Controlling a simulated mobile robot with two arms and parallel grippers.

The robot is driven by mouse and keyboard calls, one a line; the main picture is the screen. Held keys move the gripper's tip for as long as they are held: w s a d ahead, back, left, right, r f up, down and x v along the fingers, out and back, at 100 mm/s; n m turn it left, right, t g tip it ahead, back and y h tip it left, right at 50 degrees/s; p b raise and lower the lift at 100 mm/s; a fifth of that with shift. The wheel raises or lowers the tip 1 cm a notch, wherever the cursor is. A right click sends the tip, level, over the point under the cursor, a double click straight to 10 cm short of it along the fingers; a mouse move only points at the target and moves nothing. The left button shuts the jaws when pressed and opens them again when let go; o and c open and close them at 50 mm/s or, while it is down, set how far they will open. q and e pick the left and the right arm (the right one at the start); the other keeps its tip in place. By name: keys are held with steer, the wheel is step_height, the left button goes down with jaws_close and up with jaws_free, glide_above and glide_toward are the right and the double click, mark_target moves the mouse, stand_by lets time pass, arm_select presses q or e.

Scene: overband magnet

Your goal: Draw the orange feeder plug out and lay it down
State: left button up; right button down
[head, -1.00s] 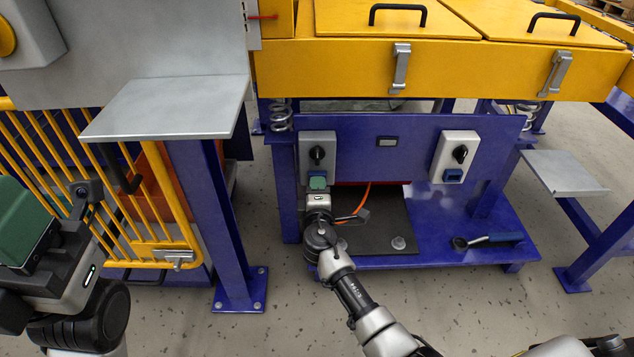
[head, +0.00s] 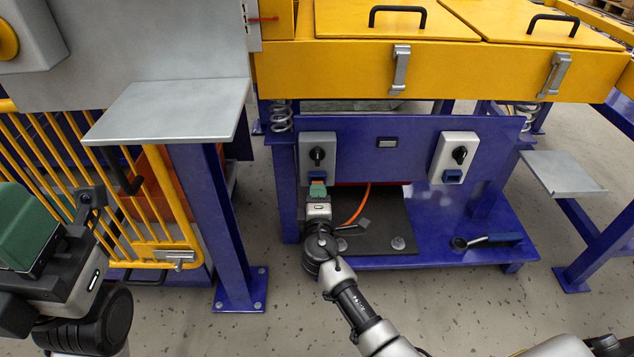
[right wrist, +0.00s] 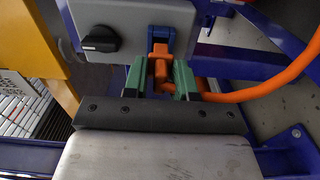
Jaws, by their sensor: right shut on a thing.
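The orange feeder plug (right wrist: 160,68) is between the green fingers of my right gripper (right wrist: 161,80), which is shut on it. In the head view a strip of the plug (head: 318,182) shows between my right gripper (head: 318,191) and the blue socket (head: 317,175) on the left grey switch box (head: 318,150). The blue socket (right wrist: 158,42) also shows in the wrist view, just beyond the plug. I cannot tell whether the plug's tip is still inside it. My left gripper (head: 28,228) is at the left edge, away from the plug; its finger gap is hidden.
An orange cable (head: 358,206) hangs from the plug side. A dark mat (head: 375,235) lies on the blue base shelf, with a round clear object (head: 398,243) on it. A blue-handled tool (head: 490,240) lies to the right. A second switch box (head: 454,158) is on the blue panel.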

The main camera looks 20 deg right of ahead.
steer(key=shift+v, duration=1.15)
